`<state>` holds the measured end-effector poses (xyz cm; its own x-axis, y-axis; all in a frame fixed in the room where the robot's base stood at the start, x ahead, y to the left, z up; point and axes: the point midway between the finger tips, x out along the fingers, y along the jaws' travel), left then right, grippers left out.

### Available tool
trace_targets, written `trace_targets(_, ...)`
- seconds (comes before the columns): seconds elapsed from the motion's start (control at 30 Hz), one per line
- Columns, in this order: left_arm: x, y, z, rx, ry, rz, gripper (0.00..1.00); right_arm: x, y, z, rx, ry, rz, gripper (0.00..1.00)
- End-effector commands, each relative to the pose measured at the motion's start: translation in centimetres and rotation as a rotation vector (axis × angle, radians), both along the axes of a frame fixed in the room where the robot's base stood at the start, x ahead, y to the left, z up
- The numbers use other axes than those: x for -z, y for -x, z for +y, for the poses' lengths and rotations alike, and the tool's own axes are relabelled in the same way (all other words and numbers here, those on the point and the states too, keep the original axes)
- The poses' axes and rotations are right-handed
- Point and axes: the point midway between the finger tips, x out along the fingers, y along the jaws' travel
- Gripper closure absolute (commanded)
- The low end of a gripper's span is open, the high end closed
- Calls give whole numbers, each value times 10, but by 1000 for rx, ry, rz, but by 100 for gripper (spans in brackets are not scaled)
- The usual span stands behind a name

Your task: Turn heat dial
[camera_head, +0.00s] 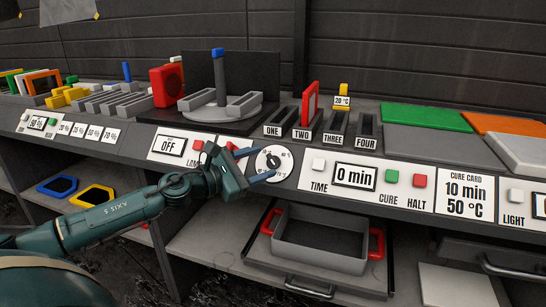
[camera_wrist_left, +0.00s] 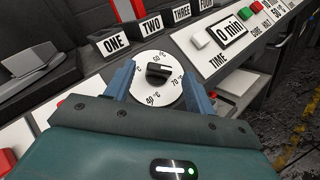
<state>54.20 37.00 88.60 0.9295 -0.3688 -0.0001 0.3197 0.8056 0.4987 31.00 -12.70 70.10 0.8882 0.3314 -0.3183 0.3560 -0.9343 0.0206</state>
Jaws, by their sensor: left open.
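The heat dial (camera_head: 273,163) is a round white disc with temperature marks and a black knob, set in the sloped front panel. It also shows in the left wrist view (camera_wrist_left: 157,94), with marks such as 40 °C, 50 °C and 70 °C around its black knob (camera_wrist_left: 158,73). My left gripper (camera_head: 262,165) is open at the dial. In the left wrist view its two blue fingers (camera_wrist_left: 160,85) stand on either side of the disc, with the knob between them and no visible grip on it. My right gripper is not in view.
Right of the dial are a TIME button (camera_head: 318,165), a "0 min" display (camera_head: 355,177), a green CURE button (camera_head: 392,176) and a red HALT button (camera_head: 420,181). A cure card (camera_head: 465,194) reads 10 min, 50 °C. Slots ONE to FOUR stand above. A grey tray (camera_head: 320,262) with red handles sits below.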

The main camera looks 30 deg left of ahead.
Motion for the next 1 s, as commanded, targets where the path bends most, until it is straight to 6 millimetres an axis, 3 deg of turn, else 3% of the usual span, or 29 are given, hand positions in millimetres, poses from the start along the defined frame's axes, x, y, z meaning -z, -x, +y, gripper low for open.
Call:
trace_targets(0.4,-3,-35,-14,1,1,-3,45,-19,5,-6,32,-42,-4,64)
trace_targets(0.87,0,-41,-18,2,-1,0,45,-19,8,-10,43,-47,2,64)
trace_targets(1.0,0,-41,-18,2,-1,0,57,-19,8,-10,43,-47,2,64)
